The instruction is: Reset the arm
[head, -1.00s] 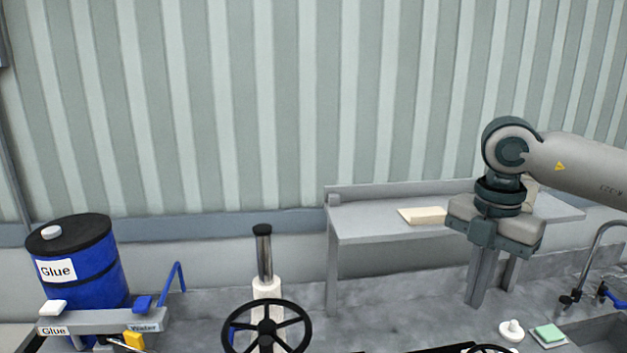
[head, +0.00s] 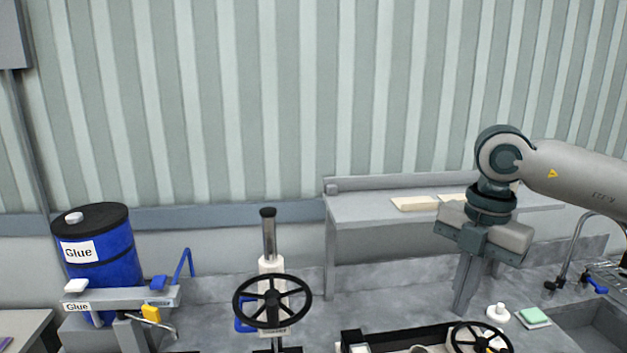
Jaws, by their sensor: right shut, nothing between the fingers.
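My right arm comes in from the right edge in the head view. Its gripper (head: 467,284) hangs pointing down, in front of the grey side table and above the counter. Its fingers are together with nothing between them. My left arm and gripper are not in the view.
A blue glue drum (head: 108,262) stands at the left. A black handwheel (head: 272,301) on a post stands in the middle, another handwheel (head: 481,338) at the lower right. The grey table (head: 350,208) holds pale blocks (head: 414,204). A green sponge (head: 534,316) lies by the sink (head: 592,325).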

